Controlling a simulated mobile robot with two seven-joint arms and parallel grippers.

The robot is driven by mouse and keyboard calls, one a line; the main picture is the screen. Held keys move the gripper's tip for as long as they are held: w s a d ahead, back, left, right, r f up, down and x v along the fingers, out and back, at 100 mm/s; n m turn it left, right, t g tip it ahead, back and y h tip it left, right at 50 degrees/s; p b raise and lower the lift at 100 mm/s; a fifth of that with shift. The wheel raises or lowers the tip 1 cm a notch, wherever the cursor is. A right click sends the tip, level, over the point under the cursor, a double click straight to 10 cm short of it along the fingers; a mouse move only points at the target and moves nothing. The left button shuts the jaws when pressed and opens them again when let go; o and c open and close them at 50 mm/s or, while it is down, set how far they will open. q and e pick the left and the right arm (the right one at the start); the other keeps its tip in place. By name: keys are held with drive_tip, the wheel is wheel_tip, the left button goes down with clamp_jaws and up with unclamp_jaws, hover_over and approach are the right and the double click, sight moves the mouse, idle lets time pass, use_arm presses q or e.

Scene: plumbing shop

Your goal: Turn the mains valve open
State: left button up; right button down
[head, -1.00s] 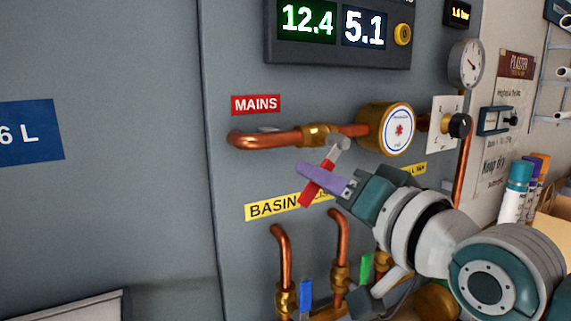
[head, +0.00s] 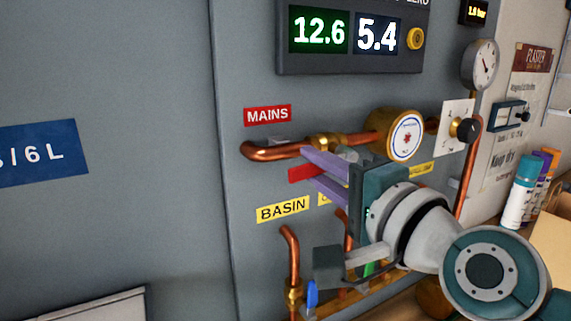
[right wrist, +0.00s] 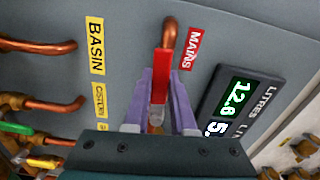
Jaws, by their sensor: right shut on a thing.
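The mains valve is a brass body (head: 326,141) on the horizontal copper pipe (head: 275,151), under the red MAINS label (head: 267,115). Its red lever handle (head: 302,174) points left in the head view, close to in line with the pipe. My right gripper (head: 318,174) has its purple fingers on either side of the lever and is shut on it. In the right wrist view the red handle (right wrist: 160,76) lies between the two fingers (right wrist: 158,110). The gripper hides part of the lever and its pivot. My left gripper is not in view.
A round brass meter (head: 404,135) and a black knob (head: 466,130) sit right of the valve. A display (head: 350,35) reading 12.6 and 5.4 hangs above. Basin pipes (head: 291,250) with a blue lever (head: 312,294) stand below. Bottles (head: 522,190) stand at the right.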

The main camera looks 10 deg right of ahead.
drive_tip(key=shift+r+m, duration=0.15)
drive_tip(key=shift+m, duration=0.15)
drive_tip(key=c, duration=0.7)
unclamp_jaws()
drive_tip(key=shift+c, duration=0.2)
drive_tip(key=b+v, duration=0.1)
drive_tip(key=v, duration=0.9)
